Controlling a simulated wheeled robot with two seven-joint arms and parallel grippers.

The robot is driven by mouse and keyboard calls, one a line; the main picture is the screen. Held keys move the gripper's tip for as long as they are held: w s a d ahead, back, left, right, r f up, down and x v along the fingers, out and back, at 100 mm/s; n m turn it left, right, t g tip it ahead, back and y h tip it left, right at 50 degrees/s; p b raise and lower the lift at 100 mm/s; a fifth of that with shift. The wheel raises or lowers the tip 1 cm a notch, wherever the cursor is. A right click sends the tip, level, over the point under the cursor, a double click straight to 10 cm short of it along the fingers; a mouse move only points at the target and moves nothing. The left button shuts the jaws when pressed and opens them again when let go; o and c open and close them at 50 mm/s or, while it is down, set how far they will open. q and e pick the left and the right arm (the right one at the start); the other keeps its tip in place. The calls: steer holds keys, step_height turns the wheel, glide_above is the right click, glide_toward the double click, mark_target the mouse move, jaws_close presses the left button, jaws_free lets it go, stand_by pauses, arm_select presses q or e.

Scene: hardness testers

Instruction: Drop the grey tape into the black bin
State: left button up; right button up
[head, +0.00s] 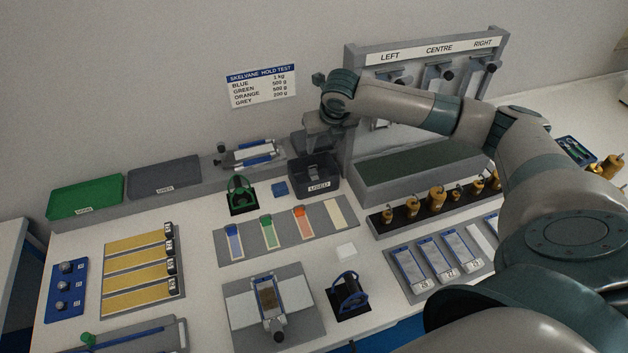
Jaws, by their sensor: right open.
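The black bin (318,187), labelled USED, stands at the back middle of the table, in front of the grey ledge. My right gripper (313,150) points down just above and behind the bin's opening. It is open, and I see nothing held between its fingers. I cannot make out the grey tape; the bin's inside is dark and partly hidden. A grey mat (247,250) in front of the bin carries a blue, a green and an orange strip and a bare cream patch at its right end. My left gripper is not in view.
A grey rack (350,110) marked LEFT, CENTRE, RIGHT stands right of the bin, close to my right arm. Brass weights (437,201) stand in a black holder. A green tape holder (240,195) and a small blue block (279,189) sit left of the bin.

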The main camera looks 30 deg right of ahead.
steer(key=shift+b+v, duration=0.4)
steer(key=shift+v, duration=1.8)
steer(key=shift+s+f, duration=0.1)
steer(key=shift+f, duration=0.05)
